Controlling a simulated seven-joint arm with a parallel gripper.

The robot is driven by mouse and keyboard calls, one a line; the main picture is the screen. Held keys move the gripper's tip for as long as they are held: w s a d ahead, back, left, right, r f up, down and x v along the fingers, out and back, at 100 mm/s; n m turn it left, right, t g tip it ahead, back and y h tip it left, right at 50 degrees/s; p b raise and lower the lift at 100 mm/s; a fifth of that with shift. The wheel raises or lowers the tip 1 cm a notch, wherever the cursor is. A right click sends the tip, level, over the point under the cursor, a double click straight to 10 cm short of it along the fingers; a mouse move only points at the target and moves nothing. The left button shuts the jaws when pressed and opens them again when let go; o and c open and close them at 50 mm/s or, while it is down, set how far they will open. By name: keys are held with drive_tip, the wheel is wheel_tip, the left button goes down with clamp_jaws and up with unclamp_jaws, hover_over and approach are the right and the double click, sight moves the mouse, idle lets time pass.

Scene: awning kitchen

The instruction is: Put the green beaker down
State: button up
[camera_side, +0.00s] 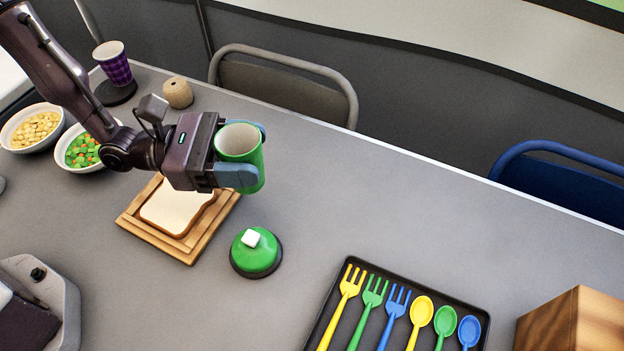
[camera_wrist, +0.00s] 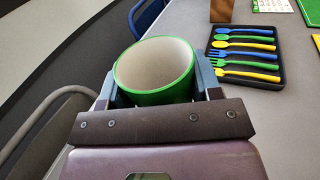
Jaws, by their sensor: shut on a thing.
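The green beaker (camera_side: 253,158) has a pale inside and is held upright in my gripper (camera_side: 245,155). The blue fingers close around its sides. It hangs over the grey table (camera_side: 330,215), to the upper right of the bread board, and appears to be above the surface. In the wrist view the beaker (camera_wrist: 155,92) fills the space between the two fingers of my gripper (camera_wrist: 160,85), its open mouth facing up; it looks empty. Its base is hidden in the wrist view.
A bread slice on a wooden board (camera_side: 186,255) lies below my gripper. A green domed thing with a white knob (camera_side: 256,254) is nearby. A black cutlery tray (camera_side: 325,318), wooden block (camera_side: 575,325), two food bowls (camera_side: 75,160) and a purple cup (camera_side: 115,68) also stand here. The table right of the beaker is clear.

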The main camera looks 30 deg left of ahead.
drive_tip(key=w+d+f, duration=0.4)
drive_tip(key=w+f, duration=0.1)
drive_tip(key=w+d+f, duration=0.2)
drive_tip(key=w+f, duration=0.1)
drive_tip(key=shift+w+f, duration=0.1)
drive_tip(key=shift+w, duration=0.15)
drive_tip(key=shift+w+d+f, duration=0.1)
drive_tip(key=shift+w+f, duration=0.05)
drive_tip(key=shift+f, duration=1.6)
drive_tip(key=shift+f, duration=0.15)
drive_tip(key=o, duration=0.9)
